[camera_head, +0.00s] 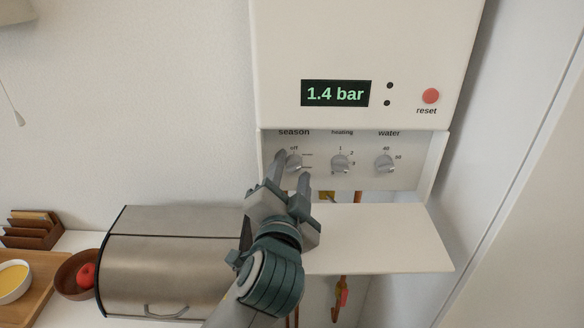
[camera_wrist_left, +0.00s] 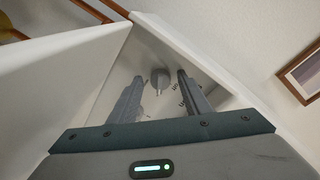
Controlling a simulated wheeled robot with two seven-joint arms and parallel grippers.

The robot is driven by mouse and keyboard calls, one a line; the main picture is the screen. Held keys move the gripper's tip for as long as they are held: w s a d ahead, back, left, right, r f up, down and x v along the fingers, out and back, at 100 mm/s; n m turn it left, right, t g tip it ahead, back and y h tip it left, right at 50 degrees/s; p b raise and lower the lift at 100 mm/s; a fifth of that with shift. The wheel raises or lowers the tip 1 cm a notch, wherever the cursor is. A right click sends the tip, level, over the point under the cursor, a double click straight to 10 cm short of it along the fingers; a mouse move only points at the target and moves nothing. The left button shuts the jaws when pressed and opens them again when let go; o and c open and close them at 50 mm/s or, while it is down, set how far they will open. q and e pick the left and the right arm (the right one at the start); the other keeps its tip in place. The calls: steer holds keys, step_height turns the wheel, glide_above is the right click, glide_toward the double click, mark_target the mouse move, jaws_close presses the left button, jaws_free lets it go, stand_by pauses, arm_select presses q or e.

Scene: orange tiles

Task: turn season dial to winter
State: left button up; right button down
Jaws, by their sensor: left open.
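The season dial (camera_head: 294,162) is a grey knob at the left end of the boiler's control strip, under the word "season". The label "off" shows above it; the lower labels are too small to read. My left gripper (camera_head: 291,167) is open, with its two fingers pointing up at the dial, one on each side. In the left wrist view the dial (camera_wrist_left: 160,78) shows between and beyond the fingertips of my left gripper (camera_wrist_left: 158,82), apart from both as far as I can tell. My right gripper is not in view.
The heating dial (camera_head: 341,163) and water dial (camera_head: 385,162) sit to the right. A white flap (camera_head: 385,240) hangs open below the strip. A display (camera_head: 336,93) and red reset button (camera_head: 430,96) are above. A steel bread bin (camera_head: 165,270) stands lower left.

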arm_select(q)
steer(key=shift+s, duration=0.1)
steer(key=shift+c, duration=0.6)
steer(key=c, duration=0.9)
steer(key=shift+r, duration=0.1)
steer(key=shift+r+m+p, duration=0.15)
steer(key=shift+m+p, duration=0.25)
steer(key=shift+p, duration=0.5)
steer(key=m+p, duration=0.3)
steer(key=p, duration=0.2)
steer(key=shift+r, duration=0.15)
steer(key=shift+m+g+p, duration=0.3)
steer(key=shift+m, duration=0.8)
steer(key=m+y, duration=0.1)
steer(key=m, duration=0.4)
steer(key=shift+m, duration=0.3)
